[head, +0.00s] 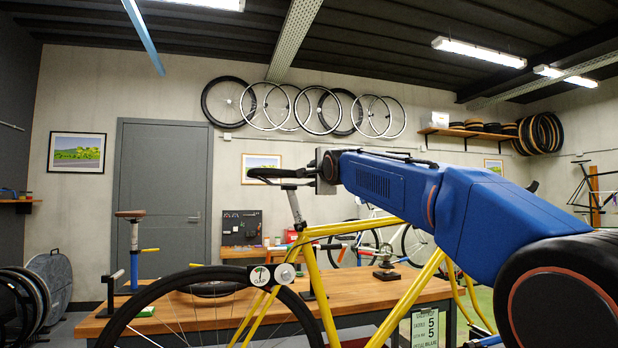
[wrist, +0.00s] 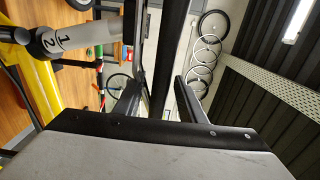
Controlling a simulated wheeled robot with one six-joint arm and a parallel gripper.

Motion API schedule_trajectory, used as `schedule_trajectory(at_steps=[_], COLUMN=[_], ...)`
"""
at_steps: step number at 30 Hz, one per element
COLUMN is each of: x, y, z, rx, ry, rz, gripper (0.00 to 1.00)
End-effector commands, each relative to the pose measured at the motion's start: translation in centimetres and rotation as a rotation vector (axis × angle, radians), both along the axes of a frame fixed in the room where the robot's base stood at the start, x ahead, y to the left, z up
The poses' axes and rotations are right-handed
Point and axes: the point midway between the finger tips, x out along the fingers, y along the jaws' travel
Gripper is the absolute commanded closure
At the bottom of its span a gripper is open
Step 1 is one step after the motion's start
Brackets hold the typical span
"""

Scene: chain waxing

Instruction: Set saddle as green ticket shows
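The yellow bicycle (head: 312,275) stands across the head view. Its dark saddle (head: 280,173) sits on a silver seatpost (head: 296,208). In the wrist view, the grey seatpost (wrist: 90,33) shows the marks 1 and 2 near the dark collar (wrist: 45,42) on the yellow frame. My gripper (head: 312,172) is at the saddle's right end. In the wrist view, its dark fingers (wrist: 161,95) stand apart, with the narrow black saddle (wrist: 168,45) edge-on between them; gaps seem to show. Contact is unclear. A pale ticket (head: 425,328) low in the head view reads saddle 5, another 5 and blue; the top line is unclear.
A wooden workbench (head: 235,310) stands behind the bicycle. Wheels (head: 300,108) hang on the back wall, and a tool board (head: 242,228) stands below. The space above the saddle is clear.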

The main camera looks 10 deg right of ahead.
Motion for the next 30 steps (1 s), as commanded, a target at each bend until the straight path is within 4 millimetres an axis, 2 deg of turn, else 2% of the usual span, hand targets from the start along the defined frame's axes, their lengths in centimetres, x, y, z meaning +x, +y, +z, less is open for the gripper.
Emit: schedule_trajectory(at_steps=[3,9,21,22,26,27,30], x=[1.7,3.4,3.9,3.9,3.9,3.9,3.9], y=[0.1,0.2,0.3,0.3,0.3,0.3,0.3], z=[-0.1,0.0,0.0,0.0,0.0,0.0,0.0], rx=[0.000,0.001,0.001,0.001,0.001,0.001,0.000], ry=[0.000,0.000,0.000,0.000,0.000,0.000,0.000], rz=[0.000,0.000,0.000,0.000,0.000,0.000,0.000], gripper=[0.63,0.63,0.63,0.66,0.97,1.00,1.00])
